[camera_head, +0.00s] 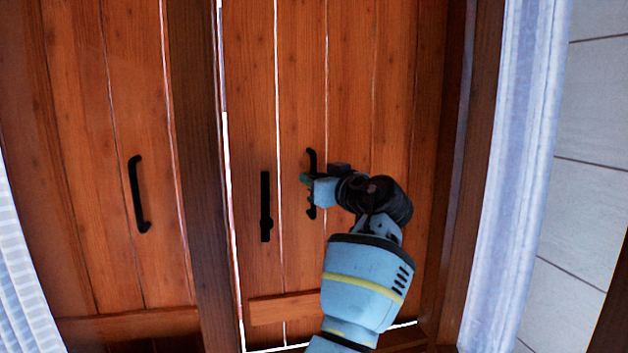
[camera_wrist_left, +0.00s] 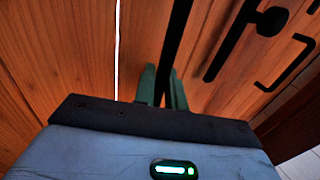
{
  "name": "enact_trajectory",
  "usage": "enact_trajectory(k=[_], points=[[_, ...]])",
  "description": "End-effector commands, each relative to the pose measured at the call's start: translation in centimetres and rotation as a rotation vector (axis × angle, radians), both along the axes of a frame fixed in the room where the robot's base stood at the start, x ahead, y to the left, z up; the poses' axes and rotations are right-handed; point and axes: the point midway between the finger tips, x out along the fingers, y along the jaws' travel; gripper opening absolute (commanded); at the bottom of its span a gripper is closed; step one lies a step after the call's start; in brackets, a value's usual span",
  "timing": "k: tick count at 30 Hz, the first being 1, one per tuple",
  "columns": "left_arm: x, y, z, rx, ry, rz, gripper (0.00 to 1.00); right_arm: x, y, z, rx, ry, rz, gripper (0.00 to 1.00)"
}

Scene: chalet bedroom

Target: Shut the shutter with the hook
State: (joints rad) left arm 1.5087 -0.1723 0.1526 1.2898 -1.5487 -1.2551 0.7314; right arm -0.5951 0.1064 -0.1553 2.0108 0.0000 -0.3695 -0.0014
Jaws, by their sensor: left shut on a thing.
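The right wooden shutter panel (camera_head: 395,90) stands nearly flush in its frame; a bright line shows along its left edge and at its bottom. A black handle (camera_head: 311,158) is on this panel. My left gripper (camera_head: 307,178) is shut on the handle, whose black bar (camera_wrist_left: 181,35) runs between the green fingers in the left wrist view. A black bar with a knob, seemingly the hook (camera_head: 265,205), hangs upright left of the gripper, apart from it. It also shows in the left wrist view (camera_wrist_left: 238,35). My right gripper is not in view.
The left shutter panel (camera_head: 85,120) carries another black handle (camera_head: 136,195). A dark wooden post (camera_head: 197,120) stands between the panels. A pale curtain (camera_head: 515,170) hangs at the right beside a tiled wall (camera_head: 590,130); another curtain (camera_head: 25,275) hangs at the lower left.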

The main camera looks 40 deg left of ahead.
Motion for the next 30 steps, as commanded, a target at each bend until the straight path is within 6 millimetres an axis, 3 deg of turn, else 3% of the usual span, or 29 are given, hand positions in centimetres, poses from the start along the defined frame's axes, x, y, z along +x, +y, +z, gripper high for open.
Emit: enact_trajectory(k=[2,3,13,24,30], points=[[0.0,-0.2,-0.6,-0.006,0.009,0.002,0.0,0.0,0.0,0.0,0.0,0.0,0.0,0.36],[0.0,-0.2,-0.6,-0.006,0.009,0.002,0.17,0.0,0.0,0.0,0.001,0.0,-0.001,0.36],[-0.1,-0.7,-0.4,-0.004,0.005,0.0,0.17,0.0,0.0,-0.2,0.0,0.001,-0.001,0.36],[-1.8,-5.9,-0.6,-0.004,0.009,-0.001,0.17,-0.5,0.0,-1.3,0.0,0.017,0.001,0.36],[-2.4,-7.6,-0.5,-0.005,0.008,0.0,0.17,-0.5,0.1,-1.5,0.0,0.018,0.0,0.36]])
